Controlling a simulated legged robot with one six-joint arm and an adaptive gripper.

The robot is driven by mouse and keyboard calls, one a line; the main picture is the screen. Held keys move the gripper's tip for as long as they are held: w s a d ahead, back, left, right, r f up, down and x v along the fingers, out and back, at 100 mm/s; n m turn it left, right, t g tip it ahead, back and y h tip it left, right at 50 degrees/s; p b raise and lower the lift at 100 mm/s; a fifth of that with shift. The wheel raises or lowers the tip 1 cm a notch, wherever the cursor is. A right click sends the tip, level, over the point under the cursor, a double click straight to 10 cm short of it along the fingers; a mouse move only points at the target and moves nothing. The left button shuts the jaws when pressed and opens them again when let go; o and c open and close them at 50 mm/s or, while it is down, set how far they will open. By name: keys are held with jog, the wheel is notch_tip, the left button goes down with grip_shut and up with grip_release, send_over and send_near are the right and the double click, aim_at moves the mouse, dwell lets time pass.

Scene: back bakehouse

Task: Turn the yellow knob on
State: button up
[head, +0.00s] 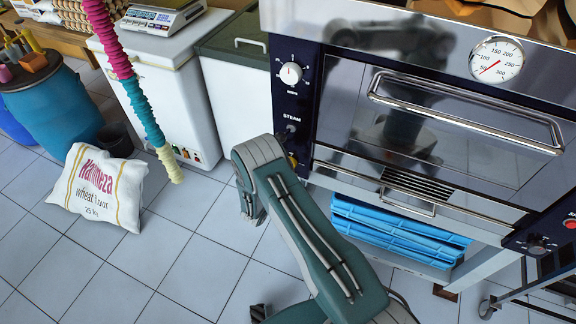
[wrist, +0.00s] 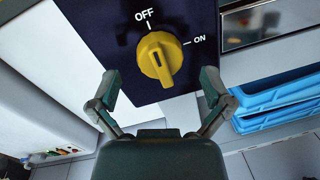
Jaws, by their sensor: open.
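The yellow knob (wrist: 160,60) sits on a dark blue panel, with white OFF and ON marks, in the wrist view. Its raised grip runs nearly upright in the picture, its upper end toward the OFF mark; ON is to the right. In the head view only a sliver of the yellow knob (head: 293,161) shows beside my arm, below the word STEAM. My gripper (wrist: 158,76) is open and empty, one finger on each side of the knob's lower part in the wrist view. I see no contact between fingers and knob.
The oven (head: 440,125) has a bar handle, a dial gauge (head: 497,59) and another knob (head: 291,73). Blue trays (head: 395,232) lie below it. A white chest (head: 165,90) stands left, with a flour sack (head: 97,187) on the tiled floor and a hanging coloured hose (head: 126,88).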

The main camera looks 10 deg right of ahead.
jog(key=shift+x, duration=1.05)
jog(key=shift+a, duration=0.1)
jog(key=c, duration=1.2)
jog(key=shift+o, duration=0.2)
jog(key=shift+r+m, duration=0.1)
jog(key=shift+m, duration=0.2)
jog(key=m, duration=0.3)
jog(key=shift+m, duration=0.4)
jog(key=m+y, duration=0.1)
jog(key=m, duration=0.8)
jog(key=shift+d+y, duration=0.25)
jog(key=shift+y, duration=0.05)
jog(key=shift+s+d+m, duration=0.1)
jog(key=shift+s+m, duration=0.05)
jog(key=shift+m, duration=1.45)
jog(key=shift+f+y, duration=0.3)
jog(key=shift+s, duration=0.1)
